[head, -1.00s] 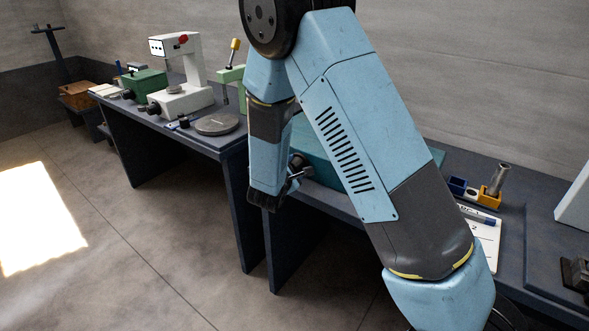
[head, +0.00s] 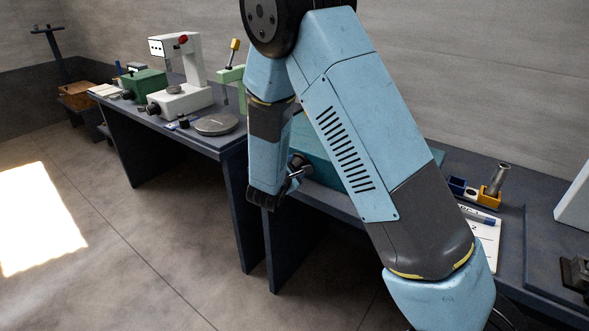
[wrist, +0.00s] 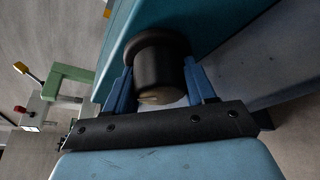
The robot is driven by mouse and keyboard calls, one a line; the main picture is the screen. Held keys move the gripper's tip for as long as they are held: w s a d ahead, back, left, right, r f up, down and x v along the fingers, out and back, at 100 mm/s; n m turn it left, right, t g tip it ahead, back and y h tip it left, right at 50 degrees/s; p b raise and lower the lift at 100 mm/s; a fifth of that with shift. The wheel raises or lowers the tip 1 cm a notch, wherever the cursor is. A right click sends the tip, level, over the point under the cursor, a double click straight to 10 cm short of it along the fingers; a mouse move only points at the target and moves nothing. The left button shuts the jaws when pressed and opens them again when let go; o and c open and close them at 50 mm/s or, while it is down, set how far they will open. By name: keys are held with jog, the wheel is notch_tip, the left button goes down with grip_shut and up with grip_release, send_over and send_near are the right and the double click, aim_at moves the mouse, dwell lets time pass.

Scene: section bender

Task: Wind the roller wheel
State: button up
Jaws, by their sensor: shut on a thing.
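The teal bender body (wrist: 115,50) fills the upper middle of the wrist view, and part of it shows behind my arm in the head view (head: 320,155). A dark round knob or handle (wrist: 157,72) stands out from its side, apparently part of the roller wheel. My gripper (wrist: 160,78) has its two blue fingers on either side of this knob and is shut on it. In the head view the dark wheel part with a pale metal bar (head: 298,168) shows beside my wrist. My arm hides most of the bender and the fingers there.
The left bench carries a white press (head: 182,80), a green machine (head: 147,84) and a grey round plate (head: 216,124). Floor in front is clear.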

jog(key=shift+s+f, duration=0.15)
jog(key=shift+f, duration=0.05)
jog(key=n+g+h, duration=0.1)
jog(key=n+g, duration=0.1)
jog(key=n, duration=0.1)
jog(key=shift+f, duration=0.1)
jog(key=n+g+h, duration=0.1)
jog(key=n, duration=0.2)
jog(key=shift+s+n+h, duration=0.1)
jog(key=shift+n+h, duration=0.2)
jog(key=shift+h, duration=0.1)
jog(key=n+g+h, duration=0.1)
jog(key=n+h, duration=0.1)
jog(key=n, duration=0.1)
jog(key=shift+d+f+n+g, duration=0.1)
jog(key=shift+n+g, duration=0.2)
jog(key=shift+g, duration=0.1)
jog(key=n+h, duration=0.2)
jog(key=shift+n+g, duration=0.3)
jog(key=shift+n, duration=0.1)
jog(key=shift+r, duration=0.35)
jog(key=o, duration=1)
